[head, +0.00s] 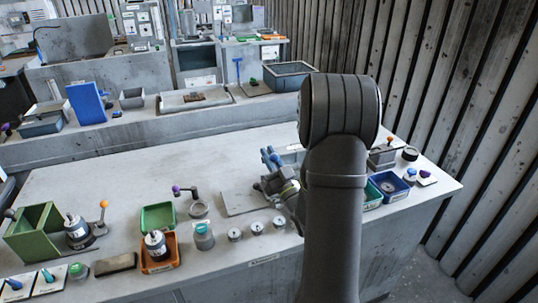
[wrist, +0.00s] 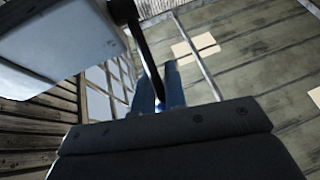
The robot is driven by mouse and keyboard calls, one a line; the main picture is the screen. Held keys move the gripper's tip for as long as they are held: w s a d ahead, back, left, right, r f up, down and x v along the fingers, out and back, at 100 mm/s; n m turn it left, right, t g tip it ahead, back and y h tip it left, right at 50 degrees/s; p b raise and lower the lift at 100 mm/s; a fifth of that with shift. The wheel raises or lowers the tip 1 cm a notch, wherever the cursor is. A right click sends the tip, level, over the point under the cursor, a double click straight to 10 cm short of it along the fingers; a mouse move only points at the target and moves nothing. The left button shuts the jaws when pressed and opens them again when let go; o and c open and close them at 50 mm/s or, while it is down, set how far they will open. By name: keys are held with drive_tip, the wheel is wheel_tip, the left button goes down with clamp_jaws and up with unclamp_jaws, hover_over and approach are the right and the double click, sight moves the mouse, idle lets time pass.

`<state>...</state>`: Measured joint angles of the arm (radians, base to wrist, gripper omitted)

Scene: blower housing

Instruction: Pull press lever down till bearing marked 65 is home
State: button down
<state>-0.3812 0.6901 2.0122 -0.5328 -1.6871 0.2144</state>
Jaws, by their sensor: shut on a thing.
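My gripper (head: 270,157) has two blue fingertips, pointing up beside my dark arm in the head view. In the wrist view the blue fingertips (wrist: 160,90) are closed around the lower end of a black lever rod (wrist: 140,35), which slants to the upper left. A pale grey block (wrist: 60,40), seemingly part of the press, fills the upper left of the wrist view. In the head view my arm hides most of the press and its lever. I cannot make out the bearing marked 65 or how deep it sits.
A grey plate (head: 240,202) lies left of my gripper, with several small round parts (head: 256,228) in front. A green tray (head: 157,217), an orange tray (head: 160,263) and a green bin (head: 35,235) stand left. A blue tray (head: 388,186) stands right of my arm.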

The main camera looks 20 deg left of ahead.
drive_tip(key=shift+s+d+r, duration=0.25)
drive_tip(key=shift+d+r, duration=0.05)
drive_tip(key=shift+r, duration=0.2)
drive_tip(key=c, duration=1.7)
unclamp_jaws()
drive_tip(key=shift+s+d+r, duration=0.1)
drive_tip(key=shift+o, duration=1.1)
drive_tip(key=shift+s+d+r, duration=0.15)
drive_tip(key=shift+s, duration=0.05)
drive_tip(key=shift+w, duration=0.1)
drive_tip(key=shift+s+d+f, duration=0.2)
drive_tip(key=shift+f, duration=0.25)
drive_tip(key=v, duration=1.1)
drive_tip(key=shift+w+a, duration=0.1)
